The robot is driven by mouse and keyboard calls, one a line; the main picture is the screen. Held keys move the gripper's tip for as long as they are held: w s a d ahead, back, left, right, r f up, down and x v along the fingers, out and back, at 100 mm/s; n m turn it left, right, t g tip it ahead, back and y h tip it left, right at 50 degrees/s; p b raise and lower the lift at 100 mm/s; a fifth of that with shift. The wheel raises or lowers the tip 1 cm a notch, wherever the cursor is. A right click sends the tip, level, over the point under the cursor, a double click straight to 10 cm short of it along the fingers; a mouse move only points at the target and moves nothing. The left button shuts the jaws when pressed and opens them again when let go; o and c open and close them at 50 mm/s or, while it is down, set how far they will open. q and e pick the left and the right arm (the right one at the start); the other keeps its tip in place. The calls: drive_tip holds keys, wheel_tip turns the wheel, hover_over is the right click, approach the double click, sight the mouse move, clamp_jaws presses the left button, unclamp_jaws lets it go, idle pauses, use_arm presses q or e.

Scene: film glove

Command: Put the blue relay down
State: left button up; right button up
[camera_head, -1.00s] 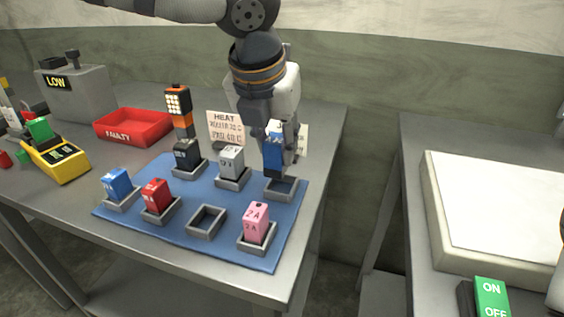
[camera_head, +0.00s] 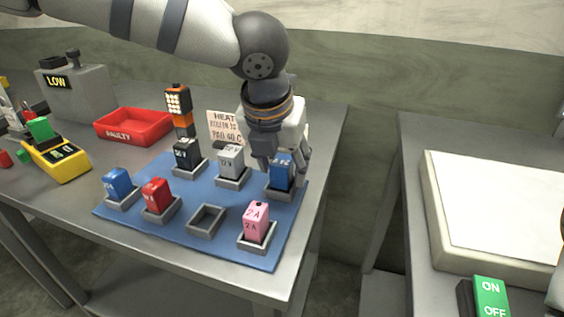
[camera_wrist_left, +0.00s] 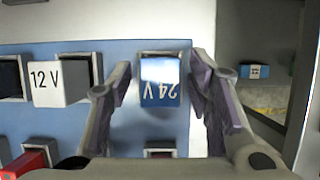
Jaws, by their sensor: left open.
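The blue relay (camera_head: 281,174), marked 24 V in the left wrist view (camera_wrist_left: 160,82), stands upright in the grey socket (camera_head: 279,194) at the back right corner of the blue mat (camera_head: 180,226). My left gripper (camera_head: 283,167) is open around it, one finger on each side. The left wrist view shows a gap between the relay and each finger. A second blue relay (camera_head: 117,184) stands in a socket at the mat's left. My right gripper is not in view.
Red (camera_head: 156,195), pink (camera_head: 257,220), white (camera_head: 231,161) and black (camera_head: 187,155) relays stand in sockets nearby. One front socket (camera_head: 206,220) is empty. A red tray (camera_head: 132,126) and a yellow meter (camera_head: 62,160) lie left. A gap separates the right table.

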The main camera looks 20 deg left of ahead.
use_arm(q)
drive_tip(key=v, duration=1.2)
drive_tip(key=shift+r, duration=0.25)
